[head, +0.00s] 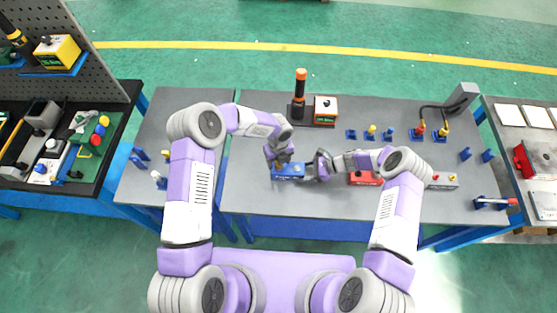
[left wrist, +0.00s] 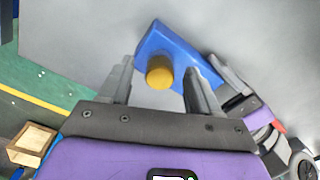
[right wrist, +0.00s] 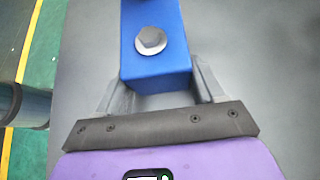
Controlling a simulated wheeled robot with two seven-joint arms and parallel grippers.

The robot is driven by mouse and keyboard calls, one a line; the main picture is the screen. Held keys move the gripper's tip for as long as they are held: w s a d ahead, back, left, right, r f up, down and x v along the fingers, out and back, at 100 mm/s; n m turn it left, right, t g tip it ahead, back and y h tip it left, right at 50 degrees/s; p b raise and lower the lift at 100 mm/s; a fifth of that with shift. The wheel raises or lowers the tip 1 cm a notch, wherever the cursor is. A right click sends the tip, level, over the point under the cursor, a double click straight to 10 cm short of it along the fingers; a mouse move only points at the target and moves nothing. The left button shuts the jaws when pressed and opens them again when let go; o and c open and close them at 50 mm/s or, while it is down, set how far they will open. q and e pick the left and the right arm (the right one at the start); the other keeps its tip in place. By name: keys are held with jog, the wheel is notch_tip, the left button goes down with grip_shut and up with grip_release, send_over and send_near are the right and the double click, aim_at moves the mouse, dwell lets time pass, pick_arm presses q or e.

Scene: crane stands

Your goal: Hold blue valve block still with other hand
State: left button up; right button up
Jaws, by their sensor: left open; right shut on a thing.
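The blue valve block (head: 289,173) lies on the grey table in front of me. My right gripper (head: 309,170) is shut on its right end; in the right wrist view the block (right wrist: 155,68) sits between the fingers (right wrist: 156,84), with a silver bolt head (right wrist: 150,40) on top. My left gripper (head: 278,160) is open above the block's left part. In the left wrist view the yellow cap (left wrist: 159,74) on the block (left wrist: 160,42) shows between the spread left fingers (left wrist: 158,78). I cannot tell whether they touch it.
A red block (head: 364,178) lies to the right, partly behind my right arm. A black and orange tool (head: 299,90) and a yellow box (head: 325,108) stand at the back. Several small blue fixtures and fittings (head: 371,132) are at the right. The table's front middle is clear.

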pick_arm(q)
jog(key=shift+c, duration=0.7)
